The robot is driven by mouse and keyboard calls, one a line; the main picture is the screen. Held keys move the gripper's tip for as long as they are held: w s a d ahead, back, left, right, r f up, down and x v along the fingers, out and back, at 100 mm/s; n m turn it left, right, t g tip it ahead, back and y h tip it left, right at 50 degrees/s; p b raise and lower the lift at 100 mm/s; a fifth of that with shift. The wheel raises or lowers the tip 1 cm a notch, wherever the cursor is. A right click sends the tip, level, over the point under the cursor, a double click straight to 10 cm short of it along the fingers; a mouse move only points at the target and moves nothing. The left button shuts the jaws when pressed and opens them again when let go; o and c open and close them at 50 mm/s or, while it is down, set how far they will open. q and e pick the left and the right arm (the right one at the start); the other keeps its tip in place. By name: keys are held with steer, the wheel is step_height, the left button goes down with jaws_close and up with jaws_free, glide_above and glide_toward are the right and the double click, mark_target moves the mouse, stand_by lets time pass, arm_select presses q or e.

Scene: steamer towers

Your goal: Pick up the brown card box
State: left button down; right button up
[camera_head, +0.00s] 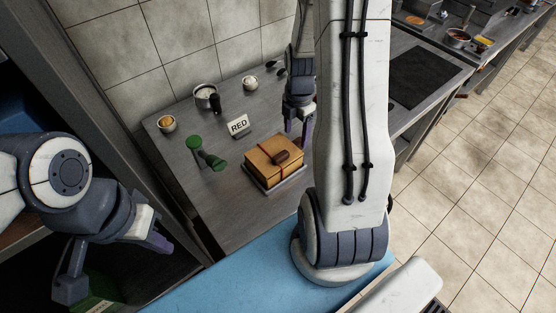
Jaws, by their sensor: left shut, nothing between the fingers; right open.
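The brown card box (262,165) lies on a thin grey base on the grey counter, with a red ribbon round it and a small dark brown piece on top. My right gripper (298,131) points down just behind and to the right of the box, open and empty; whether a finger touches the box is not clear. My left gripper (158,243) is at the lower left, shut and empty, well away from the box.
A tiled wall rises behind. A blue surface (225,285) lies in front.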

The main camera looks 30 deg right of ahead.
mark_target(295, 143)
steer(key=shift+f+p, duration=0.45)
steer(key=shift+f, duration=2.2)
jaws_close()
